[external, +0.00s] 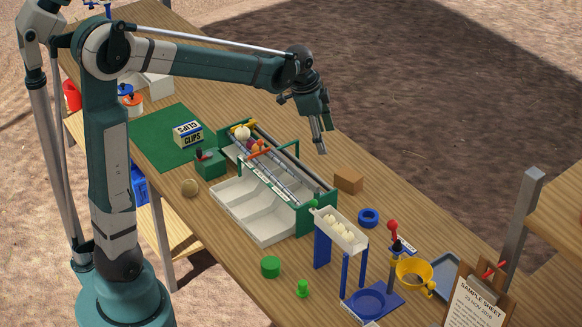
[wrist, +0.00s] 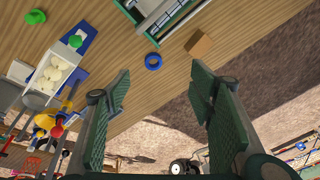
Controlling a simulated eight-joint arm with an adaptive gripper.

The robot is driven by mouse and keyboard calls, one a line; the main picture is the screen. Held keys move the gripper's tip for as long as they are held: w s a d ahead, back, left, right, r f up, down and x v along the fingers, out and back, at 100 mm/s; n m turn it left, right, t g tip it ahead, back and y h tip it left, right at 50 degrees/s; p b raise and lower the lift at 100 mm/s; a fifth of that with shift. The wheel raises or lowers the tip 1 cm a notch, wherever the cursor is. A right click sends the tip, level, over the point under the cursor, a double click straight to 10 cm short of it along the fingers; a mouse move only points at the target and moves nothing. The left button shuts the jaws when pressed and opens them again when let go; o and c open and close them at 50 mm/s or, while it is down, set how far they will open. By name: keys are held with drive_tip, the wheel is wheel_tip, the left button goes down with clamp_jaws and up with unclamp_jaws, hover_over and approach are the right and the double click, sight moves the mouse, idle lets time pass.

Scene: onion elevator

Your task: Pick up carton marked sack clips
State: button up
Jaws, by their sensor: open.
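The carton marked CLIPS (external: 188,134) is a small white, blue and yellow box. It stands on a green mat (external: 150,148) on the wooden table, left of the onion elevator model in the external view. My gripper (external: 321,140) hangs above the table's far edge, to the right of the carton and well apart from it. In the wrist view my gripper (wrist: 160,105) has its two green fingers spread wide with nothing between them. The carton does not show in the wrist view.
The green-framed sorter (external: 265,170) with white trays stands between my gripper and the carton. A green box (external: 210,164) sits close to the carton. A brown block (external: 348,181), a blue ring (external: 368,217) and a blue stand (external: 323,245) lie nearer the right.

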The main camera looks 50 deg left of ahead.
drive_tip(key=w+a+f+m+g, duration=0.1)
drive_tip(key=w+a+f+m, duration=0.35)
drive_tip(key=w+f, duration=0.7)
drive_tip(key=m+g+h, duration=0.1)
drive_tip(key=m+g, duration=0.1)
hover_over(348, 174)
drive_tip(key=f, duration=1.2)
drive_tip(key=shift+s+a+f, duration=0.25)
drive_tip(key=shift+a+f, duration=0.05)
drive_tip(key=shift+f, duration=0.05)
drive_tip(key=shift+w+a+f+m, duration=0.15)
drive_tip(key=shift+f+m, duration=0.1)
drive_tip(key=shift+f, duration=0.35)
drive_tip(key=shift+d+f, duration=0.2)
drive_tip(key=shift+f, duration=1.05)
drive_tip(key=shift+f, duration=0.1)
drive_tip(key=shift+w+d+f, duration=0.1)
drive_tip(key=shift+d+f, duration=0.15)
drive_tip(key=shift+f, duration=1)
drive_tip(key=shift+w+d+f, duration=0.1)
drive_tip(key=shift+d+f, duration=0.1)
drive_tip(key=shift+f, duration=1)
drive_tip(key=shift+f+b, duration=0.25)
drive_tip(key=shift+b, duration=0.25)
